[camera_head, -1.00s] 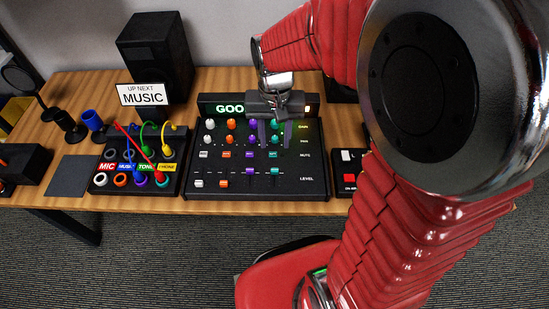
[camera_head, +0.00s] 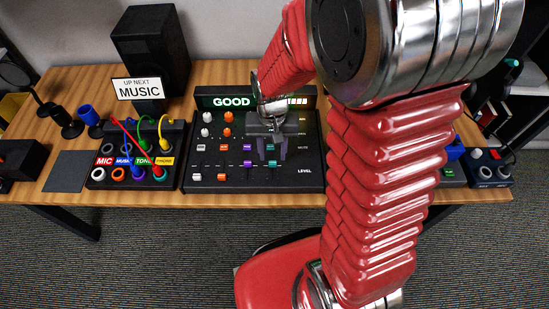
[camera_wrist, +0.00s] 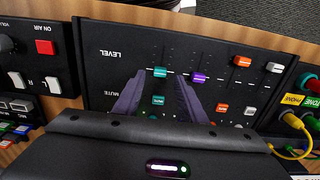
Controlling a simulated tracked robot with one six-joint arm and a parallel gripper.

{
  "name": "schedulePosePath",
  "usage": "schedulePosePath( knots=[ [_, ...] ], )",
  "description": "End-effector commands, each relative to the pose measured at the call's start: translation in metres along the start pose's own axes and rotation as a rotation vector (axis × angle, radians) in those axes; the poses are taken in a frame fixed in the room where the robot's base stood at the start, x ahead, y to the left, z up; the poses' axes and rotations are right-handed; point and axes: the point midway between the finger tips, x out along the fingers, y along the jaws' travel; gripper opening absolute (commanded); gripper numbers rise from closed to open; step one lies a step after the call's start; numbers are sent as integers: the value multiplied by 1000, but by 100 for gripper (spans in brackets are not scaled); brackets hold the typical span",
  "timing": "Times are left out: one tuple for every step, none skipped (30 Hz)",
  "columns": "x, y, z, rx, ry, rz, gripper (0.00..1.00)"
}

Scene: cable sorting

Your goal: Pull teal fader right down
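The black mixing console (camera_head: 310,170) lies on the table, with rows of coloured knobs, mute buttons and level faders. The teal fader (camera_head: 271,163) sits in the rightmost channel of the level row; it also shows in the wrist view (camera_wrist: 160,72). The purple fader (camera_wrist: 198,78) is beside it at a similar level. The orange fader (camera_wrist: 242,62) and white fader (camera_wrist: 275,67) sit nearer the LEVEL edge. My gripper (camera_head: 272,156) is open above the console. In the wrist view its fingertips (camera_wrist: 165,75) appear on either side of the teal fader; contact cannot be told.
A cable box (camera_head: 100,180) with several plugged cables stands left of the console. A sign reading MUSIC (camera_head: 138,89) and a speaker (camera_head: 150,50) stand behind it. A red ON AIR button (camera_wrist: 45,47) is on a neighbouring box.

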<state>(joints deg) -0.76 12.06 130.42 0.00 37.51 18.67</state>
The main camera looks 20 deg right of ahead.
Motion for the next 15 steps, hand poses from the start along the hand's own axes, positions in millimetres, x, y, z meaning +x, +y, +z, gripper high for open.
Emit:
schedulePosePath(
  knots=[
    [8, 0, 1, 0, -5, 2, 38],
    [12, 0, 1, 0, -4, 2, 38],
    [17, 0, 1, 0, -4, 1, 38],
    [21, 0, 1, 0, -4, 1, 38],
    [24, 0, 1, 0, -4, 1, 38],
    [28, 0, 1, 0, -2, 1, 38],
    [30, 0, 1, 0, -3, 1, 38],
    [33, 0, 1, 0, -3, 1, 38],
    [36, 0, 0, 0, -2, 1, 38],
    [37, 0, 0, 0, -1, 0, 38],
    [38, 0, 0, 0, -1, 0, 38],
    [40, 0, 0, 0, -1, 0, 38],
    [40, 0, 0, 0, -1, 0, 38],
    [41, 0, 0, 0, -1, 0, 38],
    [41, 0, 0, 0, 0, 0, 38]
  ],
)
